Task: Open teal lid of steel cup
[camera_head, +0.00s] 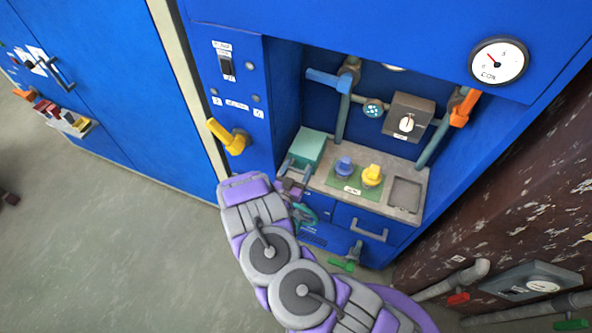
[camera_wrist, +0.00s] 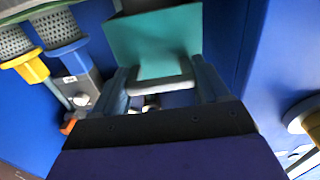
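The teal lid (camera_head: 309,146) is a boxy cover at the left end of the grey counter in the blue cabinet. It appears down, and a pale grey handle (camera_wrist: 160,86) sticks out from its near side. The steel cup cannot be made out; the lid seems to hide it. My gripper (camera_head: 291,176) is at the front of the lid, by its handle. In the wrist view the fingers stand apart, one on each side of the handle, with the teal lid (camera_wrist: 155,42) just beyond. Whether they touch the handle is unclear.
A blue knob (camera_head: 344,166) and a yellow knob (camera_head: 372,175) stand on a green plate right of the lid. A yellow lever (camera_head: 229,137) juts from the cabinet's left panel. Pipes with blue (camera_head: 328,80) and orange (camera_head: 464,108) handles rise behind. Open floor lies left.

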